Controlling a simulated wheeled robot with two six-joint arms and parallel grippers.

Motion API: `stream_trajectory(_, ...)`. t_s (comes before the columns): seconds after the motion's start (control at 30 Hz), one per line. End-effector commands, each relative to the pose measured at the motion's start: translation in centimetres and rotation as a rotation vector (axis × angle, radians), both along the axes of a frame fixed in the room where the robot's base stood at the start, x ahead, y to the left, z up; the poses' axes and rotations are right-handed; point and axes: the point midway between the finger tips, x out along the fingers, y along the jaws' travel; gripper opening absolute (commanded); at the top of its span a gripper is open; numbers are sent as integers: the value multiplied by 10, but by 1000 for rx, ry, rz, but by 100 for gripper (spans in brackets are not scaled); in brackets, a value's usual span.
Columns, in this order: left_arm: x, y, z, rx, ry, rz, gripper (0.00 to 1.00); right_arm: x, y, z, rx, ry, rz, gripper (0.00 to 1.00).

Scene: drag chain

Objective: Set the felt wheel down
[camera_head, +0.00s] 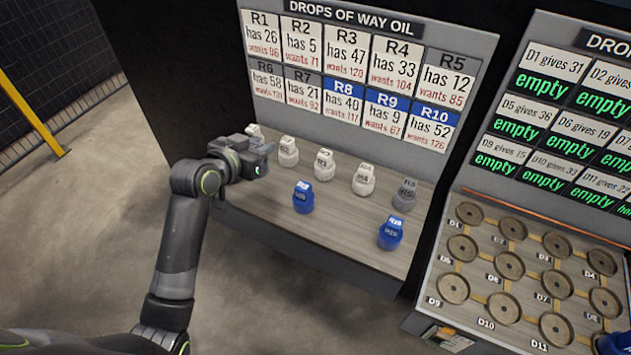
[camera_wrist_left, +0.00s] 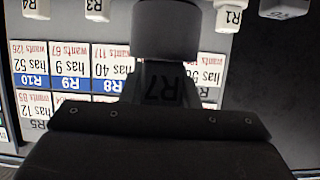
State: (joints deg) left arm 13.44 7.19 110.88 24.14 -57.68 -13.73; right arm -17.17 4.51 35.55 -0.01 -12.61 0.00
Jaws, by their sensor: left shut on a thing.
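My left gripper (camera_head: 262,160) is over the far left part of the wooden shelf (camera_head: 335,225), by the white bottles. It is shut on a dark grey piece marked R7 (camera_wrist_left: 168,30), which has a wide round part and shows in the left wrist view. In the head view that piece is mostly hidden by the gripper. Nothing in view plainly looks like a felt wheel. I cannot tell whether the held piece touches the shelf. My right gripper is not in view.
White bottles (camera_head: 324,165), a grey bottle (camera_head: 404,196) and blue bottles (camera_head: 303,197) (camera_head: 390,232) stand on the shelf. A label board (camera_head: 345,75) rises behind. At right, a tray (camera_head: 475,265) has several round recesses. A blue thing (camera_head: 614,344) sits at its lower right. The shelf's front left is clear.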

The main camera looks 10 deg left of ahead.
Motion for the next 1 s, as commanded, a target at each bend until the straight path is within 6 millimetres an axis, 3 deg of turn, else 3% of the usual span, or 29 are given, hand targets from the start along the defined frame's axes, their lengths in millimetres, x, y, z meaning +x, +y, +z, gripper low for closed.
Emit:
stream_trajectory(0.13, 16, -4, 6, 0, 2, 9, 3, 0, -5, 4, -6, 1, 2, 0)
stream_trajectory(0.4, 17, -5, -41, -1, 4, 11, 3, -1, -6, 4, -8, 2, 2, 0)
stream_trajectory(0.73, 17, -4, -80, 0, 3, 11, 3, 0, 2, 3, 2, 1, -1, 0)
stream_trajectory(1.0, 17, -4, -90, 2, -1, 11, 3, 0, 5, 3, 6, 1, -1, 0)
